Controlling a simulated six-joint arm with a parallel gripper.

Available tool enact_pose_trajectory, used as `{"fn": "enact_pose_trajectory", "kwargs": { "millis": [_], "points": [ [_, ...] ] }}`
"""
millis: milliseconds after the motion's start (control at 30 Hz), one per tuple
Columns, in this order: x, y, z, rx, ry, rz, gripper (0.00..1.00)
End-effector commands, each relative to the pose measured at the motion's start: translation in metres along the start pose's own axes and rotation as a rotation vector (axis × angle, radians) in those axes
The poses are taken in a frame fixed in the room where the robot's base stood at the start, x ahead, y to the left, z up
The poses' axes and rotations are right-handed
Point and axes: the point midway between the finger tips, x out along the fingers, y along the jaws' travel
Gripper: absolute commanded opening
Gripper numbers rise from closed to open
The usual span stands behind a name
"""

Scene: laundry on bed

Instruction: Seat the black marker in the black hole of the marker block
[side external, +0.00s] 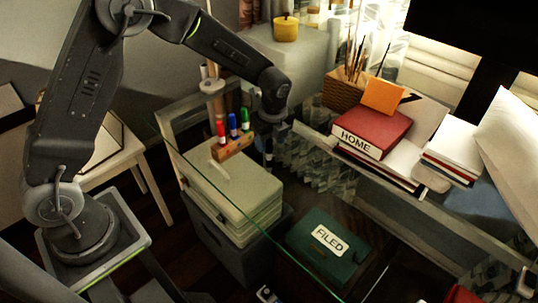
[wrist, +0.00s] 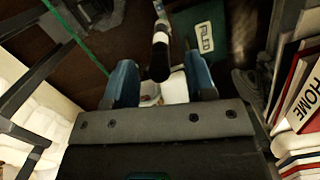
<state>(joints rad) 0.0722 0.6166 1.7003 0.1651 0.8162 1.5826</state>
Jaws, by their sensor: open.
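My gripper (side external: 268,150) is just right of the block, pointing down. In the wrist view my gripper (wrist: 160,84) is open, its two blue fingers apart. The black marker (wrist: 159,58), black with a white band, shows between and beyond the fingers, with gaps on both sides. I cannot tell what it rests on. The block's black hole cannot be made out.
A red HOME book stack (side external: 372,131) and a basket of brushes (side external: 344,92) stand at the right. A wooden post (side external: 213,96) rises behind the block. A green FILED box (side external: 327,247) lies below the glass. The glass in front of the block is clear.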

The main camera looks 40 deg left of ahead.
Motion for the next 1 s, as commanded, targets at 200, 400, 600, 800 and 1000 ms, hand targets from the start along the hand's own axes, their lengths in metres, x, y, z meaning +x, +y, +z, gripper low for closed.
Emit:
{"fn": "enact_pose_trajectory", "kwargs": {
  "millis": [200,400,600,800,1000],
  "points": [
    [0.029,0.000,0.003,0.000,0.000,0.002,0.50],
    [0.033,0.000,0.003,0.000,0.000,0.000,0.50],
    [0.033,0.000,0.003,0.000,0.000,0.000,0.41],
    [0.033,0.000,0.003,0.000,0.000,0.000,0.22],
    [0.033,0.000,0.003,0.000,0.000,0.000,0.03]
  ]
}}
